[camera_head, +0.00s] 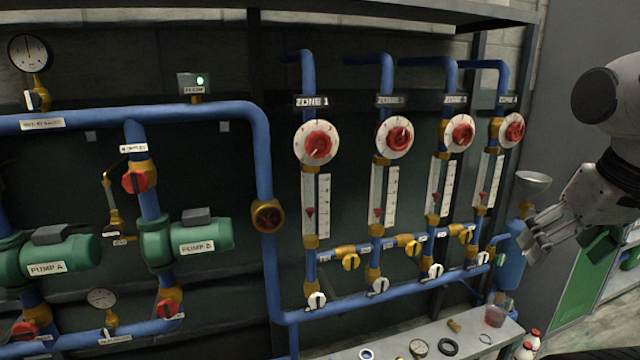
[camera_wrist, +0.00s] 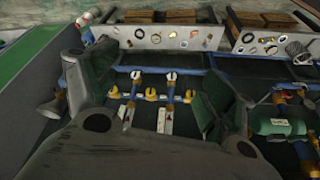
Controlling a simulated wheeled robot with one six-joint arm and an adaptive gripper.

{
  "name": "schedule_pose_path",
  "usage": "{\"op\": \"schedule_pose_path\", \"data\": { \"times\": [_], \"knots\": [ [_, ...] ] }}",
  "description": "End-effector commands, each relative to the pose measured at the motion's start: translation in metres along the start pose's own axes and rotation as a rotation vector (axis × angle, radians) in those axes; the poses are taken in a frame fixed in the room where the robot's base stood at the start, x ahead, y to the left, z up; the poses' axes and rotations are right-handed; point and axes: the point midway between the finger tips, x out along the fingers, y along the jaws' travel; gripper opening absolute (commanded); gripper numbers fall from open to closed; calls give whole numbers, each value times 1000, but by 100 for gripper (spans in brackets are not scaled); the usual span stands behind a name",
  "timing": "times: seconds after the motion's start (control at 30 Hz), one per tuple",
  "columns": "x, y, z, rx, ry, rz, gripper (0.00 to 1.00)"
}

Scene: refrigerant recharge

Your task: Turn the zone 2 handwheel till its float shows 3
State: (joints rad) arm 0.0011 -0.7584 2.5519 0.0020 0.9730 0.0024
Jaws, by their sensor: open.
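The zone 2 handwheel (camera_head: 394,137) is a red knob on a white round dial, second from left in a row on the blue pipes. Below it is the zone 2 float tube (camera_head: 384,197), with a red float (camera_head: 377,213) low against a white scale; the numbers are too small to read. My gripper (camera_head: 538,234) is at the right, apart from the handwheel and to the right of the zone 4 wheel. Its fingers are spread and empty, and they also show in the wrist view (camera_wrist: 150,85). In that upside-down view I cannot make out the handwheels.
The zone 1 (camera_head: 317,142), zone 3 (camera_head: 459,133) and zone 4 (camera_head: 511,130) handwheels flank it. Yellow valves (camera_head: 351,261) and white valves (camera_head: 380,285) sit below. A funnel on a blue cylinder (camera_head: 510,262) stands near my gripper. A bench (camera_head: 400,335) holds small parts.

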Motion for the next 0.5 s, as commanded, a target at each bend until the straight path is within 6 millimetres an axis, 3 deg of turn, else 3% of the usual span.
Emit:
{"op": "schedule_pose_path", "data": {
  "times": [0.37, 0.5],
  "knots": [
    [2, -1, 0, -7, -6, -2, 83],
    [20, -6, -1, -26, -90, -8, 83]
  ]
}}
